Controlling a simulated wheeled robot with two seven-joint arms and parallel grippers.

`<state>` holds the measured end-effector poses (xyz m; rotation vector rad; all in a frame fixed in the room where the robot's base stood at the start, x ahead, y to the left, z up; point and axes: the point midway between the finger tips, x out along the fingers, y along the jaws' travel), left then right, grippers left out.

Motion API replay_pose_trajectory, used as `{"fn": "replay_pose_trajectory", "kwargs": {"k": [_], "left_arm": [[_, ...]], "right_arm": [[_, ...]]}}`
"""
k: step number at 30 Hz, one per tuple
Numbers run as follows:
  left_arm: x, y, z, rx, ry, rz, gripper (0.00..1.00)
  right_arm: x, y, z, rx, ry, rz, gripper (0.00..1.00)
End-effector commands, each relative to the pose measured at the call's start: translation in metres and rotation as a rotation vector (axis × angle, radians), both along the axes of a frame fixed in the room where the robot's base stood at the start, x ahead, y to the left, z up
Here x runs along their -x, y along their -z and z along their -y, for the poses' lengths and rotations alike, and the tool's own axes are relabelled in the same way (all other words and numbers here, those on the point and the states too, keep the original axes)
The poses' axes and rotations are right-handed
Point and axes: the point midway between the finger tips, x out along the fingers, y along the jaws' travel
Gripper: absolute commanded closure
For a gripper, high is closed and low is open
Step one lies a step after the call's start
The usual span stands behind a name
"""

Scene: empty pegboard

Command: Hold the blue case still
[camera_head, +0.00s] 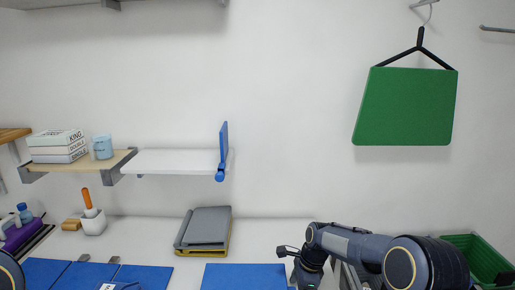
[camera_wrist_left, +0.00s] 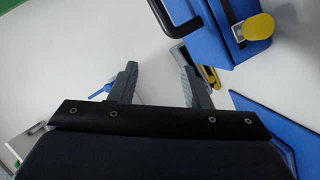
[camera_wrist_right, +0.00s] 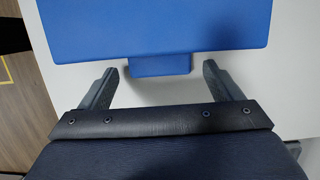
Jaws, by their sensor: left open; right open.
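A blue case (camera_wrist_left: 215,42) with a black handle and a yellow round part shows at the top of the left wrist view. My left gripper (camera_wrist_left: 158,82) is open and empty, with the case beyond its fingertips and apart from them. I cannot tell whether this body is the case or a mat. In the head view both grippers' fingers are out of sight.
Blue mats (camera_head: 245,277) lie on the white table. A green crate (camera_head: 480,255) is at right. A green board (camera_head: 405,107) hangs on the wall; a shelf (camera_head: 175,162) is at left.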

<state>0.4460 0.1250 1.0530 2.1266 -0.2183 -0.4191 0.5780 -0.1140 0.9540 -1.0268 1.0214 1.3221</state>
Motion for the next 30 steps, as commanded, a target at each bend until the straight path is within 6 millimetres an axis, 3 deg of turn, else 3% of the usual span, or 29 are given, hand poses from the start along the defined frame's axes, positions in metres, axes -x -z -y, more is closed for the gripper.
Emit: {"fn": "replay_pose_trajectory", "kwargs": {"k": [15,26,30], "left_arm": [[0.000,-0.035,0.000,0.000,0.000,0.000,0.57],[0.000,-0.035,0.000,0.000,0.000,0.000,0.57],[0.000,-0.032,0.000,0.000,0.000,0.000,0.57]], "right_arm": [[0.000,-0.045,0.000,-0.001,0.000,0.002,0.15],[0.000,-0.047,0.000,0.000,0.000,0.001,0.15],[-0.001,-0.056,0.002,0.000,0.001,0.003,0.15]]}}
